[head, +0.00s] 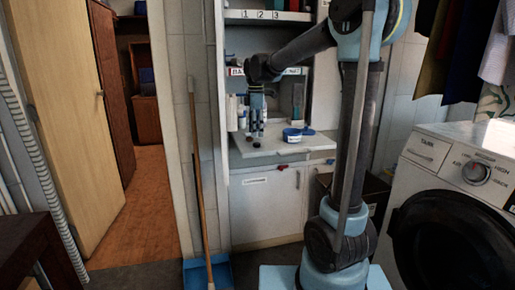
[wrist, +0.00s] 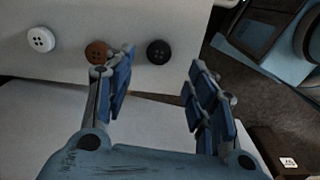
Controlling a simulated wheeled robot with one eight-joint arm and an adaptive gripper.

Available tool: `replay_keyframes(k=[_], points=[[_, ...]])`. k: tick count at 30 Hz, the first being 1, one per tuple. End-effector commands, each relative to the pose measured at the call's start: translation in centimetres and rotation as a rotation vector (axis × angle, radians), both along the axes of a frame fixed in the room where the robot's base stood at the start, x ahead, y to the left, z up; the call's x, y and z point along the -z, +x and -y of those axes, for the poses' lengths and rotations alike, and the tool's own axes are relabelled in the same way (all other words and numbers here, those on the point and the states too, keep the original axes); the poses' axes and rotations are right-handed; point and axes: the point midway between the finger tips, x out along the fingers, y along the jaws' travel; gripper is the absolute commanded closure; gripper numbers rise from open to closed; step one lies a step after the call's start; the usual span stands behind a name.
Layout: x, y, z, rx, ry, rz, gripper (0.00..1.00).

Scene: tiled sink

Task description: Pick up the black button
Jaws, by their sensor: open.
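The black button (wrist: 159,51), round with small holes, lies flat on the pale counter (wrist: 72,14) in the wrist view. A brown button (wrist: 97,52) lies to its left, partly overlapped in the picture by my left finger. A white button (wrist: 41,39) lies further left. My gripper (wrist: 162,60) is open and empty, with its two blue-padded fingers on either side of the black button in the picture. In the head view my gripper (head: 256,128) points down above the counter. The buttons there are too small to tell apart surely.
A blue and white tub (head: 292,135) stands on the counter to the right of my gripper. White bottles (head: 232,112) stand behind to the left. A shelf unit rises above. A washing machine (head: 455,190) is at the right, a broom (head: 200,180) at the left.

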Motion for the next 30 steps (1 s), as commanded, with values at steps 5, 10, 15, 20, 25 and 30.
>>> replay_keyframes(k=[5,10,15,20,25,30], points=[[1.0,0.1,0.0,0.0,0.0,0.0,0.49],[3.4,0.4,-0.1,0.001,0.0,0.0,0.49],[5.1,0.4,-0.1,0.001,0.0,0.0,0.49],[5.5,0.4,0.0,0.001,0.0,0.0,0.49],[5.4,0.4,0.0,0.001,0.0,0.0,0.54],[5.4,0.4,0.0,0.001,0.0,0.0,0.84]])
